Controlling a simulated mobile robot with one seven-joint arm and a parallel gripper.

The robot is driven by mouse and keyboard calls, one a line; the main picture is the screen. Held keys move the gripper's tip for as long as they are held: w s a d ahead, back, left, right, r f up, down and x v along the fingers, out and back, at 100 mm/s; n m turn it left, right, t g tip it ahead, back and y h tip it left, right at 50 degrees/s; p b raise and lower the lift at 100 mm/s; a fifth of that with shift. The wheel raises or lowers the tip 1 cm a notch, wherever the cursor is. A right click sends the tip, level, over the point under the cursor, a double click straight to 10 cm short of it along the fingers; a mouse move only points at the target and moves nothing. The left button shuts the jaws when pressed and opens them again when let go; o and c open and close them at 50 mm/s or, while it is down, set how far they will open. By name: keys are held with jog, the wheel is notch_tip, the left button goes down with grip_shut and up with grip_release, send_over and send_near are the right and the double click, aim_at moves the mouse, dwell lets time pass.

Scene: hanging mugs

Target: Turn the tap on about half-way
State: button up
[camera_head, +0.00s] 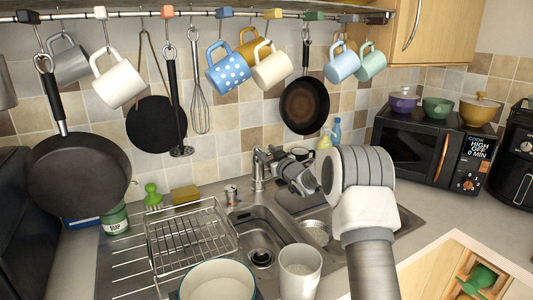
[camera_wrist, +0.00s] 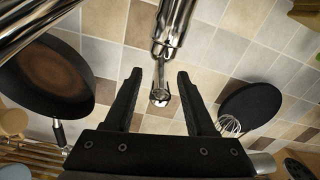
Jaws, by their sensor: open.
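The chrome tap (camera_head: 258,172) stands at the back of the sink. In the wrist view its body (camera_wrist: 174,22) enters from the top, and a thin lever (camera_wrist: 160,78) with a rounded end extends between my fingers. My gripper (camera_head: 279,164) is just right of the tap in the head view. In the wrist view my gripper (camera_wrist: 158,76) is open, with a black finger on each side of the lever and visible gaps; no contact shows. In the head view my gripper partly hides the tap's upper part. I see no water running.
A dish rack (camera_head: 190,232) stands left of the sink basin (camera_head: 262,228). A white mug (camera_head: 300,270) and a pot (camera_head: 218,280) stand in front. Mugs, pans and a whisk (camera_head: 199,95) hang behind. Bottles (camera_head: 329,135) stand behind my gripper; a microwave (camera_head: 430,145) is right.

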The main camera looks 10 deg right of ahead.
grip_shut()
dwell(0.3)
dwell(1.1)
